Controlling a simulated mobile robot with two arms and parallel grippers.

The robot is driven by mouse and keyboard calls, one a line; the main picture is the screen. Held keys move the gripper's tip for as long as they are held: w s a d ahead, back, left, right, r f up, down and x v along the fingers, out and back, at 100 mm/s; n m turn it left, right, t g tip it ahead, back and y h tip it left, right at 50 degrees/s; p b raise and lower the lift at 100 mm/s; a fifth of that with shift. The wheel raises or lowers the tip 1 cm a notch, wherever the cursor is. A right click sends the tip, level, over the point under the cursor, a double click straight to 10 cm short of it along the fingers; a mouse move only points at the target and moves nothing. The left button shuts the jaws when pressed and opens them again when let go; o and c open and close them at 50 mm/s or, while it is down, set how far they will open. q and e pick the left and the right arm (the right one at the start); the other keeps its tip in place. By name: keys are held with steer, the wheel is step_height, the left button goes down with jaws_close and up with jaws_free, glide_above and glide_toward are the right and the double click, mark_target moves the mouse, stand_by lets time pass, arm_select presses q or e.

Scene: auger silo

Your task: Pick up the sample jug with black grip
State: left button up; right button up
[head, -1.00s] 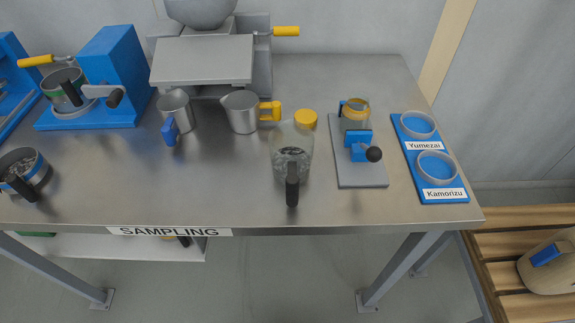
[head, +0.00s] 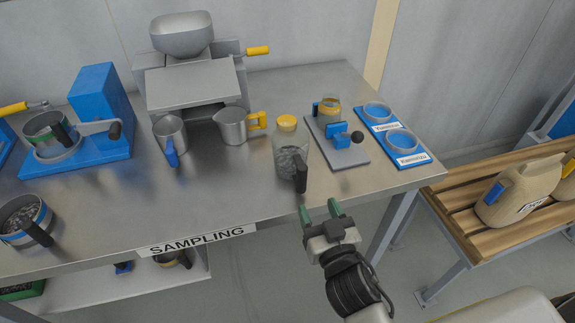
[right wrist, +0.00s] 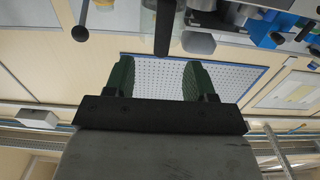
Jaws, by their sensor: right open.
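The clear sample jug (head: 290,160) with a black grip (head: 300,178) stands upright near the front edge of the steel table, its grip facing the front. Grey contents show inside it. My right gripper (head: 320,212) is open and empty, just in front of the table edge, below and slightly right of the grip in the picture. In the right wrist view the green fingers of the right gripper (right wrist: 158,78) are apart, and a black upright bar, seemingly the grip (right wrist: 165,28), shows ahead between them. My left gripper is not in view.
Metal jugs with a blue grip (head: 170,137) and a yellow grip (head: 233,125) stand left of the jug. A yellow-topped thing (head: 287,122) is close behind it. A grey board with a blue clamp (head: 338,132) is to the right. Bare table lies left of the jug.

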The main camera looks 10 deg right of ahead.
mark_target(303, 184)
steer(key=w, duration=0.4)
steer(key=shift+w+p, duration=0.2)
steer(key=shift+p, duration=0.15)
steer(key=w, duration=0.4)
steer(key=w+p, duration=0.1)
steer(key=w, duration=0.1)
steer(key=shift+a+f, duration=0.4)
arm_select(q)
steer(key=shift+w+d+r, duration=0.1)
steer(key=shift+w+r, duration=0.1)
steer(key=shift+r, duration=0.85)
arm_select(e)
steer(key=shift+s, duration=0.1)
jaws_close()
